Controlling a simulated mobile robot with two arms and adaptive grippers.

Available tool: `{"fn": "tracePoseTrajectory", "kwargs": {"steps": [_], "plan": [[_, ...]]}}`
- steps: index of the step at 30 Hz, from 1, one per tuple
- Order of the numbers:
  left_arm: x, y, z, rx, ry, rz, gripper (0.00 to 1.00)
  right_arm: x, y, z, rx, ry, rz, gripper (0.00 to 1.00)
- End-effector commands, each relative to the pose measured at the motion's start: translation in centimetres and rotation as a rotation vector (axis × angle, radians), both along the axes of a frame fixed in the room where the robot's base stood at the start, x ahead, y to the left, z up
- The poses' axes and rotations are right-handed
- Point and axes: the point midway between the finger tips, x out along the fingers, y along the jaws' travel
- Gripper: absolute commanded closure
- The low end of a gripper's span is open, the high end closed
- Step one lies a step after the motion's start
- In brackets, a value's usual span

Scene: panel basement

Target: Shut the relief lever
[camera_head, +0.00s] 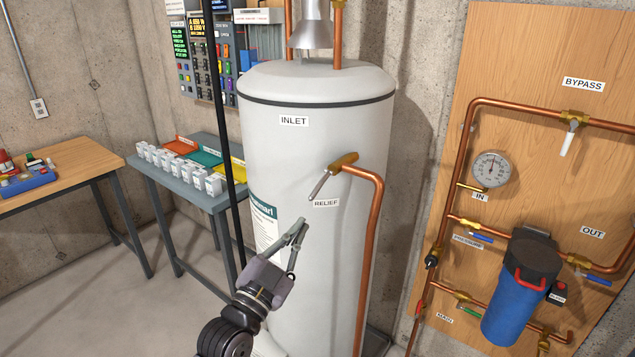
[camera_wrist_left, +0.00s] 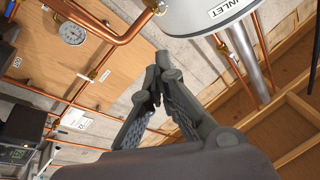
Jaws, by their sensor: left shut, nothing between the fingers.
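The relief lever (camera_head: 320,186) is a short silver handle on a brass valve (camera_head: 343,163) on the front of the white tank. It points down and to the left, out from the valve, just above the RELIEF label (camera_head: 326,203). My left gripper (camera_head: 299,224) is below and slightly left of the lever, apart from it in the picture, with its fingers together and empty. In the left wrist view the gripper's fingertips (camera_wrist_left: 162,68) meet below the tank's edge, and a brass fitting (camera_wrist_left: 156,6) shows at the top. My right gripper is not in view.
A copper pipe (camera_head: 372,240) drops from the valve along the tank (camera_head: 270,150). A dark vertical pole (camera_head: 226,150) stands left of the tank. A wooden panel (camera_head: 470,110) with pipes, a gauge (camera_head: 491,169) and a blue filter (camera_head: 512,310) is at the right.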

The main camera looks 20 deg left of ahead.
Motion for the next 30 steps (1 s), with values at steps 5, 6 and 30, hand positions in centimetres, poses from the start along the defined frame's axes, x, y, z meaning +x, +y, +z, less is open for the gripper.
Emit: {"fn": "tracePoseTrajectory", "kwargs": {"steps": [5, 6, 30], "plan": [[-0.5, -0.1, 1.9, 0.006, -0.034, -0.002, 1.00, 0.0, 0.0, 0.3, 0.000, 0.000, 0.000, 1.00], [-0.5, -0.1, 1.9, 0.006, -0.034, -0.002, 1.00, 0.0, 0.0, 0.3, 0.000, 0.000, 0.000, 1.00], [8.2, -1.9, 5.4, 0.005, -0.033, -0.002, 1.00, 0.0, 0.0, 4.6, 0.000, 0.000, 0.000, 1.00]]}}
